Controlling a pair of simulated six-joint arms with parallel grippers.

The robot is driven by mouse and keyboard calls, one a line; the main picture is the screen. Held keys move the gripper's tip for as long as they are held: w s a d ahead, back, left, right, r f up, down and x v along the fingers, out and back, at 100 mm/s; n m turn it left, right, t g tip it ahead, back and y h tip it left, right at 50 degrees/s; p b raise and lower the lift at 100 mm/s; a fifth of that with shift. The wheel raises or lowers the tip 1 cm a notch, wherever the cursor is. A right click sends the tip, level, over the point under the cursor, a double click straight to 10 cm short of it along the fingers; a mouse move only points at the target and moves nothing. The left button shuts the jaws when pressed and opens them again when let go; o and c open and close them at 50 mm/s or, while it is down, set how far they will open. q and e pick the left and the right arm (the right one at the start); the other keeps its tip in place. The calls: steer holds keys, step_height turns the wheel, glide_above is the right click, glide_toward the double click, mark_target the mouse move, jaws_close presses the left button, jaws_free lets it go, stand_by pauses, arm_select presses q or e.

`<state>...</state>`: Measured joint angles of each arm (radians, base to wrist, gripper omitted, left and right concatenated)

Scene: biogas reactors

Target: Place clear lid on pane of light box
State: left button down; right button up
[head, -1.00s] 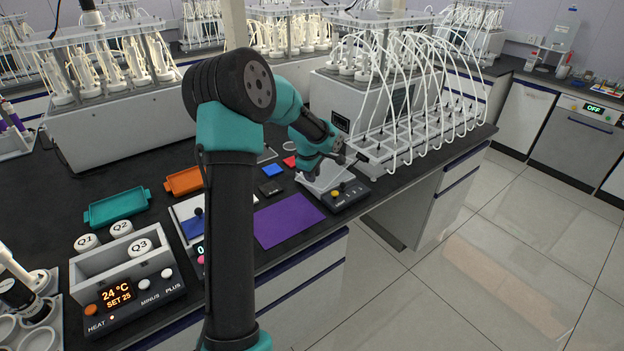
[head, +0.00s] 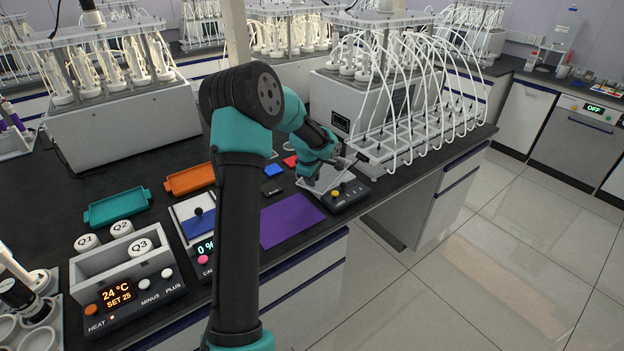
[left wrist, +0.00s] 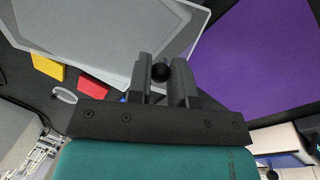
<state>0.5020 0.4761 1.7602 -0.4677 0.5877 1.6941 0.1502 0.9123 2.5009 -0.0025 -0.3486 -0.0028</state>
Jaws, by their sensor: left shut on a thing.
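My left gripper (left wrist: 161,80) is shut on the black knob of the clear lid (left wrist: 186,14), with one finger on each side of the knob in the left wrist view. In the head view the thin, see-through lid (head: 318,184) is under my wrist, at the light box. The light box (head: 346,196) is a dark unit with a yellow button on its front. Its pane is mostly hidden under the lid and gripper. I cannot tell whether the lid touches the pane. My right gripper is not in view.
A purple sheet (head: 290,220) lies left of the light box. A rack with white tubes (head: 400,140) stands close behind right. The bench's front edge is near.

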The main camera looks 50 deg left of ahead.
arm_select(q)
steer(key=c, duration=1)
jaws_free()
steer(key=shift+r, duration=0.1)
steer(key=r, duration=0.4)
steer(key=s+r, duration=0.1)
steer(key=r, duration=0.2)
steer(key=s+r, duration=0.1)
steer(key=r, duration=0.3)
steer(key=shift+s+d+r, duration=0.1)
steer(key=shift+d+r, duration=0.25)
